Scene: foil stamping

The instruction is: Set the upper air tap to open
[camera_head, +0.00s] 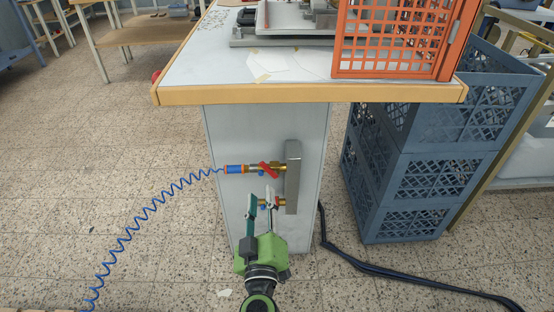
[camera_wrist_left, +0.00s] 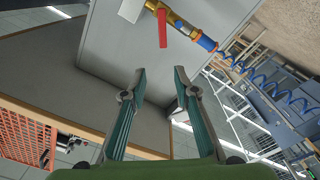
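The upper air tap (camera_head: 278,168) is a brass valve on the grey block, with a red lever (camera_head: 268,170) slanting across its pipe. In the left wrist view the tap's brass body (camera_wrist_left: 182,22) and red lever (camera_wrist_left: 162,28) are at the top, beyond the fingertips. My left gripper (camera_head: 261,197) is just below the upper tap, fingers pointing up, apart and empty. The left wrist view also shows the gap between its fingertips (camera_wrist_left: 160,72). The lower tap (camera_head: 279,203) is partly hidden behind the fingers. My right gripper is not in view.
A grey manifold block (camera_head: 292,178) is mounted on the cabinet's side panel. A blue coiled hose (camera_head: 150,207) runs left from the upper tap's connector (camera_head: 235,169). The wood-edged tabletop (camera_head: 200,94) overhangs above. Blue crates (camera_head: 432,178) stand at right; a dark cable (camera_head: 375,268) lies on the floor.

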